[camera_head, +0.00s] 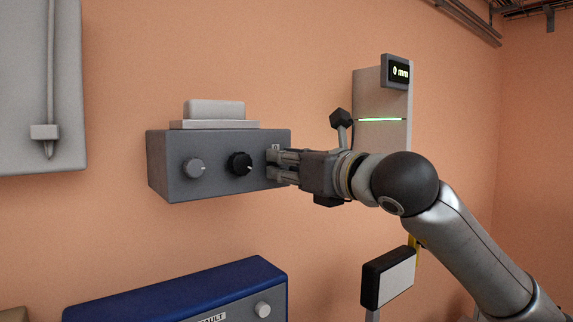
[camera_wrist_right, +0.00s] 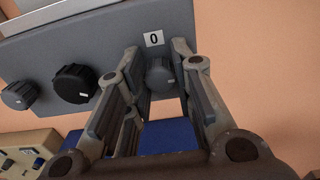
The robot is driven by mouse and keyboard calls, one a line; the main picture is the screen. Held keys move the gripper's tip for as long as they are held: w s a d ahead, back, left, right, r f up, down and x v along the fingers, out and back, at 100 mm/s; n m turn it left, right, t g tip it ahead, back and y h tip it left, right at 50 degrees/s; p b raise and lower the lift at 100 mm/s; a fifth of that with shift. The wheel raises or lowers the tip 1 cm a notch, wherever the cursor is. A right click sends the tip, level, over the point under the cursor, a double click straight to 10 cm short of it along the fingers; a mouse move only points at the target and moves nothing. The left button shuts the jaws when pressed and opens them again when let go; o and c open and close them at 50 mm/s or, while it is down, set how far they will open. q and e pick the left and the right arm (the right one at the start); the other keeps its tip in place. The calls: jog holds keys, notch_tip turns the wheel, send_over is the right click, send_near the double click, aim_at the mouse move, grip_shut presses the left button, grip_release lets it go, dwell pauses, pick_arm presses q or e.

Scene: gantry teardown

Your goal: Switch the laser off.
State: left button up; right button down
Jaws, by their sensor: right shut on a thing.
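A grey control box (camera_head: 220,138) is on the orange wall, with a pale block on top. On its front are a grey knob (camera_head: 193,168), a black knob (camera_head: 240,163) and, in the right wrist view, a second grey knob (camera_wrist_right: 160,74) under a white label reading "0" (camera_wrist_right: 153,38). My right gripper (camera_head: 273,166) is at the box's right end, shut on this right-hand knob, with a finger on each side. The gripper hides that knob in the head view. My left gripper is in neither view. I cannot tell which unit is the laser.
A pale unit (camera_head: 380,140) with a glowing green line and a small display (camera_head: 397,72) stands behind my right arm. A blue-topped box (camera_head: 190,290) with a knob is below. A white-faced black box (camera_head: 388,277) is lower right. A grey panel (camera_head: 65,95) is at left.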

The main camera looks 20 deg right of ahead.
jog(key=n+b, duration=0.3)
jog(key=shift+f, duration=0.15)
jog(key=n+b, duration=0.2)
jog(key=n, duration=0.2)
jog(key=shift+n, duration=0.3)
jog(key=n+b, duration=0.2)
jog(key=n, duration=0.3)
jog(key=shift+a+n, duration=0.1)
jog(key=shift+n, duration=0.2)
jog(key=n, duration=0.4)
jog(key=shift+n, duration=0.3)
jog(key=c, duration=1.2)
grip_release()
jog(key=shift+c, duration=0.2)
jog(key=shift+s, duration=0.1)
